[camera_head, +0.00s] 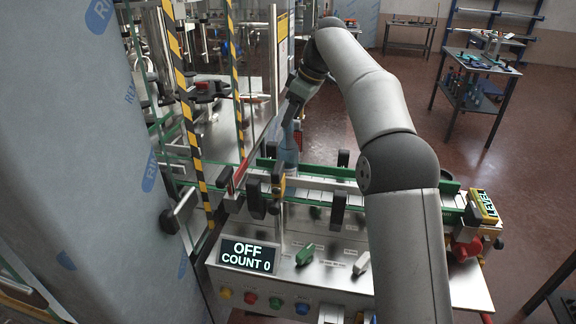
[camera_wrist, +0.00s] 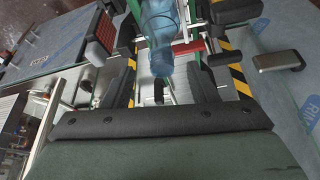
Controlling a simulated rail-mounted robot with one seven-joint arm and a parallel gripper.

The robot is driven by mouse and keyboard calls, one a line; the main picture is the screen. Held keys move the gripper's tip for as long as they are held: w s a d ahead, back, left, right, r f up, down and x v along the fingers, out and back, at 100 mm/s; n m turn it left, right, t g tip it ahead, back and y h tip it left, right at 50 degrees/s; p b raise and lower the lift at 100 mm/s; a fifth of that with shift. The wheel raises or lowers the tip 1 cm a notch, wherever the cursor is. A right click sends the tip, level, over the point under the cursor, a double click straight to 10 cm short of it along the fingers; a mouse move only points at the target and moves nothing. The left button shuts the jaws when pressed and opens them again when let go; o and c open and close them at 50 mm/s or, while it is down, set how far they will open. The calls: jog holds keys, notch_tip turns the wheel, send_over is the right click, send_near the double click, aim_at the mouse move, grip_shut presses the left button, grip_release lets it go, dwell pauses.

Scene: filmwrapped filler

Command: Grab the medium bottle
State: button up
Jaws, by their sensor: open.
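A translucent blue bottle (camera_head: 288,152) stands at the conveyor behind the green guide rail, its lower part hidden by the rail. In the wrist view the blue bottle (camera_wrist: 161,38) shows at the top centre, between the lines of the two dark fingers. My gripper (camera_head: 295,112) is just above the bottle in the head view, at the end of my arm, and its fingertips are hard to make out there. In the wrist view my gripper (camera_wrist: 163,78) is open, with nothing clasped. I cannot tell whether a finger touches the bottle.
The conveyor (camera_head: 320,183) has green rails and black knobs. A control panel (camera_head: 248,256) reads OFF, COUNT 0. Yellow-black striped posts (camera_head: 186,120) and a film-wrapped panel (camera_head: 75,170) stand on the left. A cart (camera_head: 470,85) stands at the back right with open floor around it.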

send_over(288, 155)
jog(key=w, duration=0.3)
jog(key=shift+s+d+f+x, duration=0.1)
jog(key=shift+d+x, duration=0.1)
jog(key=shift+x, duration=0.7)
jog(key=shift+s+d+f+x, duration=0.1)
jog(key=shift+d+x, duration=0.05)
jog(key=shift+x, duration=0.7)
jog(key=shift+s+d+f+x, duration=0.1)
jog(key=shift+d+x, duration=0.1)
jog(key=shift+x, duration=0.7)
grip_shut()
